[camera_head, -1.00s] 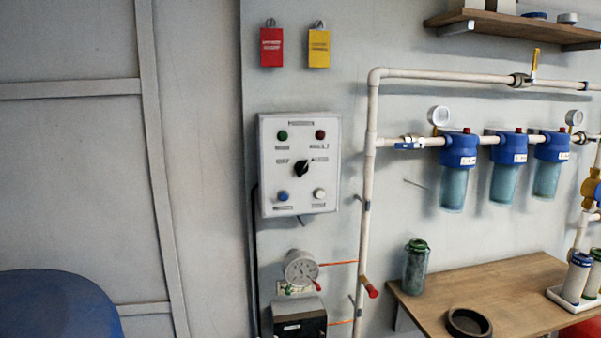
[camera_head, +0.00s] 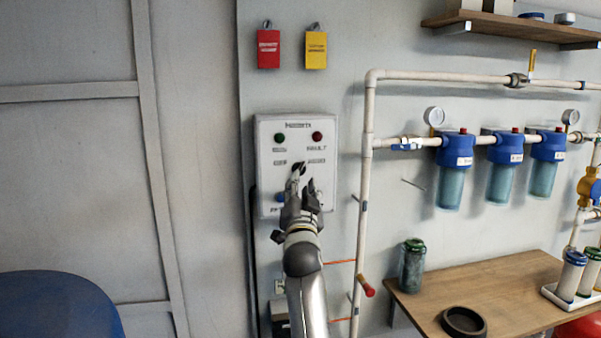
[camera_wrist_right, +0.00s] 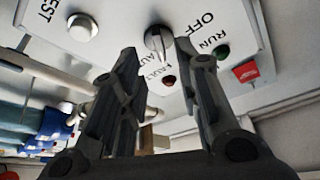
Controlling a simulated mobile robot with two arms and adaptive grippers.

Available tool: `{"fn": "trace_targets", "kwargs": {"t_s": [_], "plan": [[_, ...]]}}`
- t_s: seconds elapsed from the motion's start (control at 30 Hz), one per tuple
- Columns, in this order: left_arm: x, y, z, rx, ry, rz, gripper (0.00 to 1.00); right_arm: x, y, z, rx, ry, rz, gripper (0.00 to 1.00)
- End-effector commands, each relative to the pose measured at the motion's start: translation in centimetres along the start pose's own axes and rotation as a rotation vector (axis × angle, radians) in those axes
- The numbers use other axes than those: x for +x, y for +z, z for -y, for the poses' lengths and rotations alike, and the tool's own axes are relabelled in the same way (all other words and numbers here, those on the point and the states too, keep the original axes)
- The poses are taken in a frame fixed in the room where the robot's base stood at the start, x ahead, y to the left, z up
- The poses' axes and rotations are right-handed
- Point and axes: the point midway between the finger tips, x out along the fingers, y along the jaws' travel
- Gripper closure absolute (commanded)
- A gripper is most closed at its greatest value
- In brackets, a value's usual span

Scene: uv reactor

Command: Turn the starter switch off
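The starter switch is a dark rotary knob (camera_head: 300,167) in the middle of a white control box (camera_head: 265,148) on the wall. In the right wrist view the knob (camera_wrist_right: 157,41) shows between my right gripper's fingertips, with the OFF label (camera_wrist_right: 203,20) to its right. My right gripper (camera_head: 304,180) is in front of the box, its fingers apart around the knob or just short of it. I cannot tell if they touch it. The gripper partly hides the knob and the lower buttons. My left gripper is not in view.
A green lamp (camera_head: 279,138) and a red lamp (camera_head: 317,137) sit above the knob. A white vertical pipe (camera_head: 368,180) runs just right of the box. Blue filters (camera_head: 455,148) and a wooden table (camera_head: 510,283) are further right.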

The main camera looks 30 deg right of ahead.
Motion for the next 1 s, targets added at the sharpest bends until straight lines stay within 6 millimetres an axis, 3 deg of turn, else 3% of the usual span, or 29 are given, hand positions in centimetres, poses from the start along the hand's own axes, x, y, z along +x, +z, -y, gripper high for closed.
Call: {"fn": "trace_targets", "kwargs": {"t_s": [0.2,0.4,0.83,1.0], "plan": [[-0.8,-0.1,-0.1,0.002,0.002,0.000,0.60,3.1,-0.1,0.1,0.000,0.000,0.000,0.70],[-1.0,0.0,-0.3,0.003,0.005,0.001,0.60,4.7,0.0,0.0,-0.001,0.001,0.000,0.70],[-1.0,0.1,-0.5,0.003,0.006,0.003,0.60,5.3,0.0,0.0,-0.001,0.000,0.000,0.70],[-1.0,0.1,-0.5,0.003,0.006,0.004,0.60,5.3,0.0,0.0,-0.001,0.000,0.000,0.90]]}}
